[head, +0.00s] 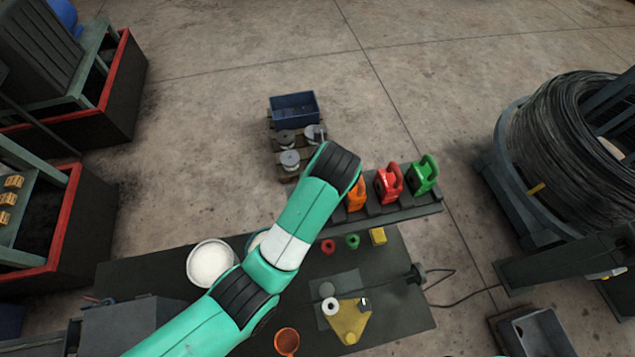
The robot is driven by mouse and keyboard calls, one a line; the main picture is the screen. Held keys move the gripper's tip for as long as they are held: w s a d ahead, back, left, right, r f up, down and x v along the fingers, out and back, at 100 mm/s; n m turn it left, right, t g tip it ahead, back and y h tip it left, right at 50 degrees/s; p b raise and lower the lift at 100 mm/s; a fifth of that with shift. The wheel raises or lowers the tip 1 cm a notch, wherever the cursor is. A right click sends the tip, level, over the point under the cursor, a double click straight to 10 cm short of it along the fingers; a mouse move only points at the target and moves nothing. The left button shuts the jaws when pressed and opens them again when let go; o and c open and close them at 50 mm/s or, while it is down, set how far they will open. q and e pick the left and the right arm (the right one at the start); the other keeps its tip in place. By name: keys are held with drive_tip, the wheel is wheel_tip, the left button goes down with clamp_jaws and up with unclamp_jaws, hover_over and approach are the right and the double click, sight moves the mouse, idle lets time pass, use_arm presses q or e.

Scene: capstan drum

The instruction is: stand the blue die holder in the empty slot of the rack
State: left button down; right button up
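The dark rack (415,208) stands along the far right edge of the workbench. An orange die holder (357,198), a red die holder (389,184) and a green die holder (424,176) stand upright in it, side by side. My teal arm reaches up from the lower left and covers the rack's left part. I see no blue die holder and no empty slot; they may be behind this arm. The arm's gripper is hidden, so I cannot see what it holds. My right gripper does not show.
On the dark bench (400,290) are a white bowl (210,262), small red, green and yellow pieces, a yellow plate (350,322) and an orange cup (287,341). A large wire coil (565,140) is at the right.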

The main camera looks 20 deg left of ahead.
use_arm(q)
drive_tip(key=shift+c, duration=1.1)
unclamp_jaws()
drive_tip(key=shift+f, duration=0.2)
drive_tip(key=shift+w+r, duration=0.1)
